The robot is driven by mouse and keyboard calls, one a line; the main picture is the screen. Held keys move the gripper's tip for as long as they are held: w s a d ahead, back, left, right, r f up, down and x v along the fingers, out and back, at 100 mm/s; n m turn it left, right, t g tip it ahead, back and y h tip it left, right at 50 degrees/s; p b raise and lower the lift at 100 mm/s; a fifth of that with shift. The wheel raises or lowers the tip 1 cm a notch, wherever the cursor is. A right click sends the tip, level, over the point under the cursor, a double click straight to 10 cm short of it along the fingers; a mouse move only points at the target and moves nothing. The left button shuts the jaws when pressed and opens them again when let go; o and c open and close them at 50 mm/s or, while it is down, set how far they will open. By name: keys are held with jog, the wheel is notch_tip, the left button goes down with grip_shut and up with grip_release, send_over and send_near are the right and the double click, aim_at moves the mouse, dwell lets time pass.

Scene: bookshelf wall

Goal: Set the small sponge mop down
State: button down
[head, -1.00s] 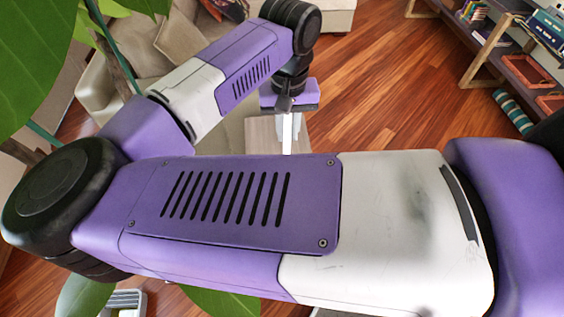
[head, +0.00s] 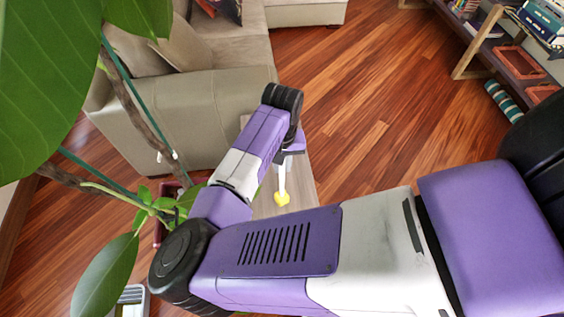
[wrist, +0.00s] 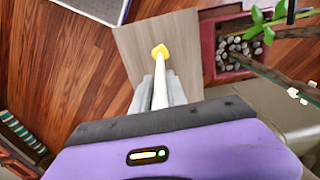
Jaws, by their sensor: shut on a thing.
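The small sponge mop has a white handle and a yellow head (head: 282,198). In the head view it hangs below my gripper (head: 284,160), head end down, over a pale wooden surface (head: 308,180). In the wrist view the white handle (wrist: 160,82) runs out from between the fingers of my gripper (wrist: 158,88), which is shut on it. The yellow head shows against the pale wooden top there. I cannot tell whether the head touches the wood. My arm hides part of the wooden surface in the head view.
A potted plant (wrist: 236,50) with pebbles stands beside the wooden surface; its leaves (head: 60,80) fill the head view's left. A beige sofa (head: 190,120) is behind. A low shelf (head: 500,55) with books stands far right. Open wood floor (head: 390,90) lies between.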

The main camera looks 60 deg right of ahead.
jog(key=shift+f, duration=0.2)
jog(key=c, duration=1.3)
grip_release()
jog(key=shift+r, duration=0.1)
notch_tip(320, 180, up, 12)
jog(key=b, duration=0.2)
jog(key=shift+r+b, duration=0.1)
jog(key=shift+b, duration=0.3)
